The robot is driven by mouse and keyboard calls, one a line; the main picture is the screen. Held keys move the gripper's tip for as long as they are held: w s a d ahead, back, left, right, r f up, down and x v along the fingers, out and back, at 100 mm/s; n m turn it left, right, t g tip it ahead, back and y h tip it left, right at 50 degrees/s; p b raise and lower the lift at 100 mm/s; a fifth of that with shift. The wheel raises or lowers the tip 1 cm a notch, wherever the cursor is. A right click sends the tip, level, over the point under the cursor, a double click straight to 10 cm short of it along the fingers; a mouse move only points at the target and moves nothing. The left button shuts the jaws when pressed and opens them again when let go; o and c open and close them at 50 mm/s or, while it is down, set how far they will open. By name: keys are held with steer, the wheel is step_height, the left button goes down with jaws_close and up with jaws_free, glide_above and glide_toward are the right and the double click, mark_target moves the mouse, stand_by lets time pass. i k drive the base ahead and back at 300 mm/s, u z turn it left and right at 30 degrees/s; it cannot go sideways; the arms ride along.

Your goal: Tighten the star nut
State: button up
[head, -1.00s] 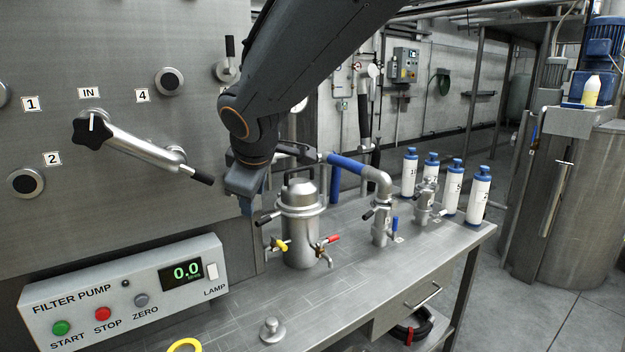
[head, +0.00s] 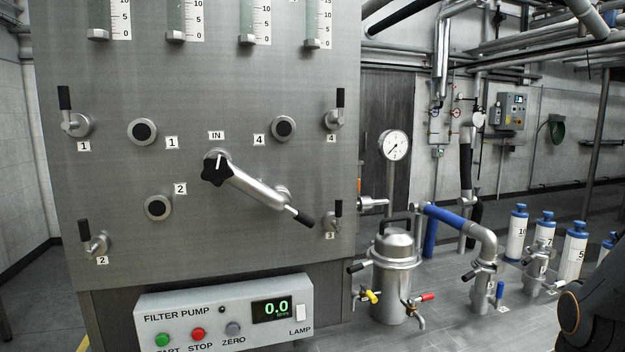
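The black star nut (head: 216,170) sits at the upper left end of a steel swing pipe (head: 250,187) on the grey panel, just under the "IN" label. A pale line marks the nut's face. The pipe runs down right to a port near the "3" position and has a black-gripped handle (head: 302,217) at its lower end. I cannot tell how tight the nut is. My gripper is out of frame in the head view; only a dark part of my arm shows at the lower right edge.
Capped ports (head: 143,131) and small black-handled valves (head: 77,123) surround the pipe. The filter pump box (head: 225,312) juts out below, its display reading 0.0. A steel filter vessel (head: 395,280) and numbered white bottles (head: 517,232) stand on the bench to the right.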

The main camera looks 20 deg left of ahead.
mark_target(216, 170)
steer(key=u, duration=1.7)
steer(key=k, duration=0.5)
steer(key=u, duration=1.5)
steer(key=i, duration=0.85)
steer(key=z, duration=1.1)
